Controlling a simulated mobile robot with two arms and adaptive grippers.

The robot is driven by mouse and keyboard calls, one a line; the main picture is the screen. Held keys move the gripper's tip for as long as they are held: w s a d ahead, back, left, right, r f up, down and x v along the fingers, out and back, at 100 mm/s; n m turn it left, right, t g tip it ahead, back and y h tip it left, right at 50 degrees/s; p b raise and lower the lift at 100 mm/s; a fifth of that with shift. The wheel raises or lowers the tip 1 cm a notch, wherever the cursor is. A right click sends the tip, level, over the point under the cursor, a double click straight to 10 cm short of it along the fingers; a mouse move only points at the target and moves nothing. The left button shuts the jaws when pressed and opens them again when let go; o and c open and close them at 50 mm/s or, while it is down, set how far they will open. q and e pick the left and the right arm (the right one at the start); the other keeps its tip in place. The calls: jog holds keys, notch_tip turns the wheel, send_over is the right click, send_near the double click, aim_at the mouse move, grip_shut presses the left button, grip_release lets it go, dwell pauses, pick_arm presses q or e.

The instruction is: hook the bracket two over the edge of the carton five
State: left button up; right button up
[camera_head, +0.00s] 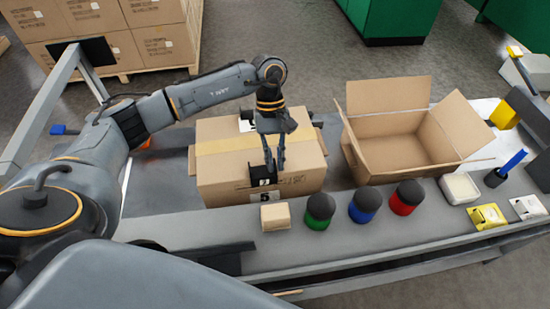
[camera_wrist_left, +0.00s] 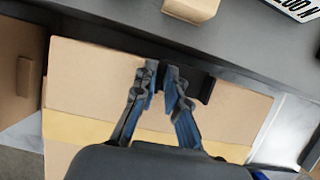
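Carton five (camera_head: 225,184) is a closed brown box with a tape strip and a "5" label on its near face. My left gripper (camera_head: 273,170) points down over the carton's near top edge. It is shut on bracket two (camera_head: 262,179), a black piece with a small "2" label. The bracket is at the near edge, its labelled face in front of the carton; I cannot tell whether it rests on the edge. In the left wrist view, the fingers (camera_wrist_left: 162,72) close on the dark bracket (camera_wrist_left: 207,90) beside the carton (camera_wrist_left: 90,75). My right gripper is not in view.
An open carton (camera_head: 400,150) stands to the right. Along the bench front are a small tan block (camera_head: 275,216), black-topped green (camera_head: 319,212), blue (camera_head: 364,204) and red (camera_head: 406,198) jars, a white tub (camera_head: 459,188) and a yellow box (camera_head: 487,216).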

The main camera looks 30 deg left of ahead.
pick_arm(q)
jog(key=shift+o, duration=1.1)
jog(key=shift+w+r, duration=0.1)
jog(key=shift+r, duration=0.1)
jog(key=v, duration=1.1)
jog(key=shift+r, duration=0.25)
jog(key=shift+w+a, duration=0.1)
jog(key=shift+a, duration=0.05)
